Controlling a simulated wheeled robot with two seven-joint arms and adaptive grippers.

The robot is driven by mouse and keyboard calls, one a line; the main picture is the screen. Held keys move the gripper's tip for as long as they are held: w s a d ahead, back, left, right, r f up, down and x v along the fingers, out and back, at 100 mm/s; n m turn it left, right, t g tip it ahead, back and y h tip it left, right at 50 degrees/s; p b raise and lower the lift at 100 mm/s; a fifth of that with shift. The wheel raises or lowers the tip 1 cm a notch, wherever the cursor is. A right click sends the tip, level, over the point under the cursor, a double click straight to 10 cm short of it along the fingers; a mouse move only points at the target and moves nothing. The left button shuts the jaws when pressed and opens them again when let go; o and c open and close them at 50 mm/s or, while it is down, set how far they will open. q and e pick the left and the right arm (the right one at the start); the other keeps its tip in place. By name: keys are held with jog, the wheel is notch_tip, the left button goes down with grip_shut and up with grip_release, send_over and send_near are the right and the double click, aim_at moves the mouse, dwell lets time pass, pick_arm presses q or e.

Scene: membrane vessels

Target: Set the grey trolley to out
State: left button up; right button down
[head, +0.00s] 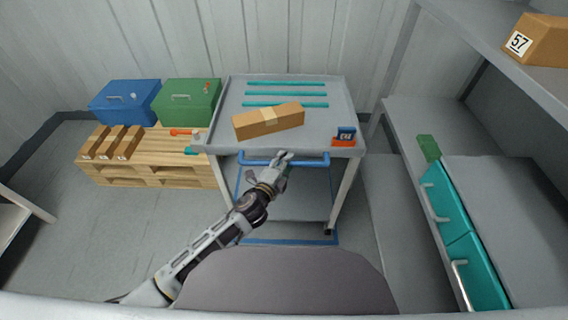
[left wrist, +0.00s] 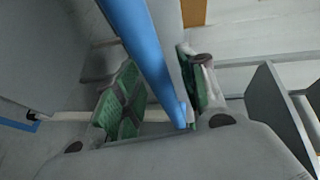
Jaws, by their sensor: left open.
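The grey trolley (head: 226,115) stands against the back wall, with a blue handle bar (head: 304,161) along its front edge. A blue outline (head: 290,241) on the floor shows around its base. My left gripper (head: 281,158) is at the middle of the handle bar. In the left wrist view the blue bar (left wrist: 142,50) runs between the two green-padded fingers of my left gripper (left wrist: 160,95), which are open. I cannot tell whether either finger touches it. My right gripper is not in view.
A pallet (head: 150,165) with blue (head: 125,100) and green (head: 188,100) boxes stands left. Grey shelving with teal drawers (head: 450,215) stands right.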

pick_arm(q)
jog(key=shift+s+a, duration=0.1)
jog(key=shift+s, duration=0.05)
jog(key=v, duration=1.1)
jog(key=shift+s, duration=0.3)
dwell(0.4)
jog(key=shift+a+r, duration=0.1)
dwell(0.7)
